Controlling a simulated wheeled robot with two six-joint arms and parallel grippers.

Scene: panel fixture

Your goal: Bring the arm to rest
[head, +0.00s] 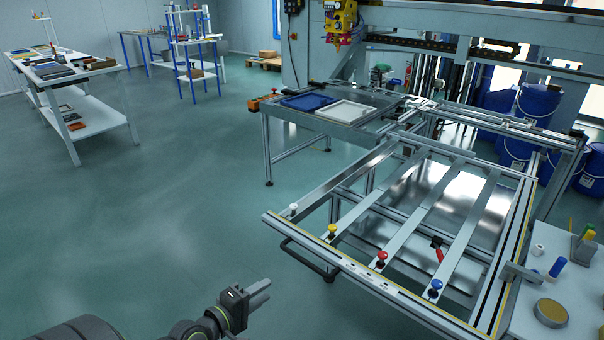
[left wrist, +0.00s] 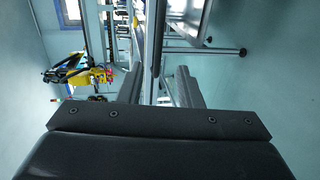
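My left gripper (head: 262,290) shows at the lower middle of the head view, at the end of my dark arm, over open floor. It is in front of and left of the panel fixture (head: 350,265), apart from it. In the left wrist view the two fingers of the gripper (left wrist: 159,85) stand apart with nothing held between them. Frame bars show in the background beyond the gap. My right arm and gripper are not in view.
The fixture's black handle (head: 305,262) juts out toward the arm. Coloured knobs, including a red one (head: 382,256), line its front edge. A side table (head: 565,300) stands at lower right. The green floor (head: 170,210) at left is clear up to the white bench (head: 100,103).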

